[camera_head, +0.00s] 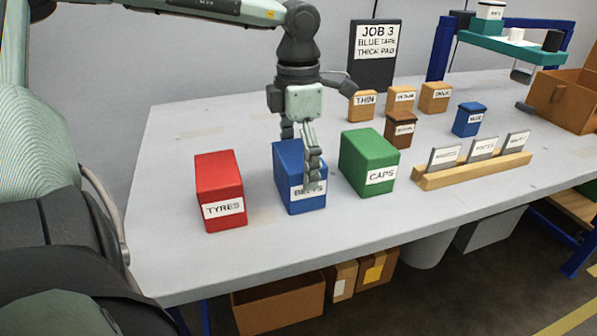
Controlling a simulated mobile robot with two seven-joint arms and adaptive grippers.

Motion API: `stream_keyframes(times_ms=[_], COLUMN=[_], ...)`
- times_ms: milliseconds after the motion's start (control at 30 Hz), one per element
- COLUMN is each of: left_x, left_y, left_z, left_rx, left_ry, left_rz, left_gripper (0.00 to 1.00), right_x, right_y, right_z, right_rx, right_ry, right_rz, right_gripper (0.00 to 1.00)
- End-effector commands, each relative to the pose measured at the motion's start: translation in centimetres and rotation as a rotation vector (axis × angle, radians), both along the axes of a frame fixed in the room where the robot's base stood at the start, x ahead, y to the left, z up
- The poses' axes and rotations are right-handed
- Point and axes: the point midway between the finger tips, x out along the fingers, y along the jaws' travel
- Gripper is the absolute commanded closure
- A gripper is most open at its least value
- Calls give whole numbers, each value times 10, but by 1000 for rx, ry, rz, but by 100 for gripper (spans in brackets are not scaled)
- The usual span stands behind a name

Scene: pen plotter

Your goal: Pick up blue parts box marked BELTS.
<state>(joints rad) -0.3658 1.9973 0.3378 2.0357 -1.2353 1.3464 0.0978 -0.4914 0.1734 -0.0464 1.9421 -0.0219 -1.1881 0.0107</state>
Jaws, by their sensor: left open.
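The blue parts box marked BELTS (287,178) stands upright on the grey table, between the red TYRES box and the green CAPS box. My left gripper (301,158) points down at it from above and is open. One finger hangs in front of the box and covers part of the BELTS label. The other finger goes down behind the box's top, and its tip is hidden. I cannot tell whether either finger touches the box. My right gripper is not in view.
The red TYRES box (219,180) stands close on the left, the green CAPS box (369,152) close on the right. Behind are a dark JOB 3 sign (372,70) and small boxes. A wooden rack (470,172) stands further right. The table's front left is clear.

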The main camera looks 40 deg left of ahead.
Motion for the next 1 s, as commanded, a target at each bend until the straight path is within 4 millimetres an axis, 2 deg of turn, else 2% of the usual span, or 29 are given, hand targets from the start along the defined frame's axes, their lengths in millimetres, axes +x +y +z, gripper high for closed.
stream_keyframes(times_ms=[267,600,867,1000], left_x=[0,0,1,2], left_y=[0,0,0,0], left_z=[-3,-3,0,17], left_rx=[0,0,0,2], left_ry=[-1,-1,-4,-7], left_rz=[0,0,0,0], left_gripper=[1,43,44,44], right_x=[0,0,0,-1], right_y=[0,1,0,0], right_z=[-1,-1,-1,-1], right_rx=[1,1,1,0], right_ry=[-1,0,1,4], right_rz=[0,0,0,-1], right_gripper=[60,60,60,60])
